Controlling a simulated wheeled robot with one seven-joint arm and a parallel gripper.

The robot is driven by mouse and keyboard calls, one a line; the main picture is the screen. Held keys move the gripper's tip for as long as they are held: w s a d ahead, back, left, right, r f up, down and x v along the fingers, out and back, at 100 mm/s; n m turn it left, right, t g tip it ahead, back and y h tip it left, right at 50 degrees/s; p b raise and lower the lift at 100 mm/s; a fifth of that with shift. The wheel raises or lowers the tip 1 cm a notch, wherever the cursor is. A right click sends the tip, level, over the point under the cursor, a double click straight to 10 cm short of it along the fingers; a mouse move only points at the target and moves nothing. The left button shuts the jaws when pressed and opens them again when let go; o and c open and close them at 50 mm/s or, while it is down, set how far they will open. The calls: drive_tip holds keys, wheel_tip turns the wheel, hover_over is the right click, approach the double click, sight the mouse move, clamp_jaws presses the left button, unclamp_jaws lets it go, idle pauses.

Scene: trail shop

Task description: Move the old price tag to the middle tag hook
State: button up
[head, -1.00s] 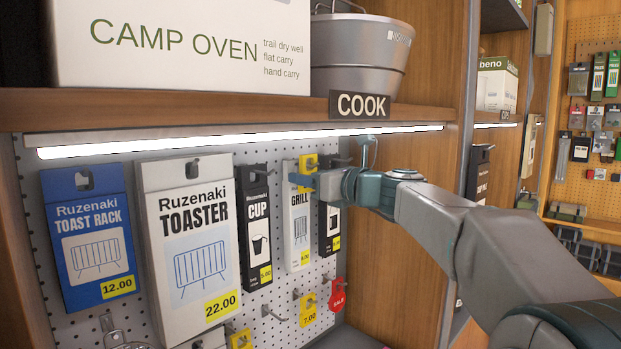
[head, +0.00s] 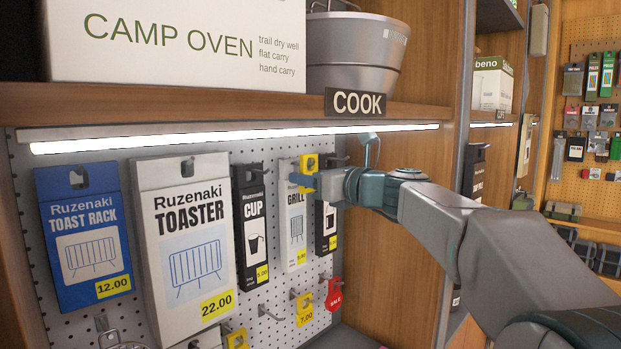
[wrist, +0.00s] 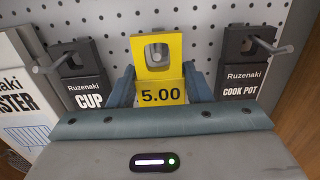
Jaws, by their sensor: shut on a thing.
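The yellow price tag (wrist: 156,97), marked 5.00, is upright between the blue-grey fingers of my gripper (wrist: 159,90) in the wrist view. My gripper is shut on it. A grey hook end shows in the tag's hole; I cannot tell if it passes through. In the head view the tag (head: 309,163) is high on the pegboard, in front of the GRILL pack (head: 292,225), with my gripper (head: 308,180) beside it. Low on the board, a bare hook (head: 268,312) sits between a yellow tag (head: 237,340) and a yellow 7.00 tag (head: 305,309).
A red SALE tag (head: 333,293) hangs right of the 7.00 tag. CUP (wrist: 88,90) and COOK POT (wrist: 242,75) packs flank my gripper, with hooks jutting out. TOASTER (head: 187,245) and TOAST RACK (head: 84,240) packs hang left. A lit shelf edge (head: 240,135) runs above.

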drive_tip(key=shift+b+v, duration=0.3)
drive_tip(key=shift+v, duration=1.1)
drive_tip(key=v, duration=0.6)
drive_tip(key=shift+r+b, duration=0.3)
drive_tip(key=shift+d, duration=0.1)
idle(0.4)
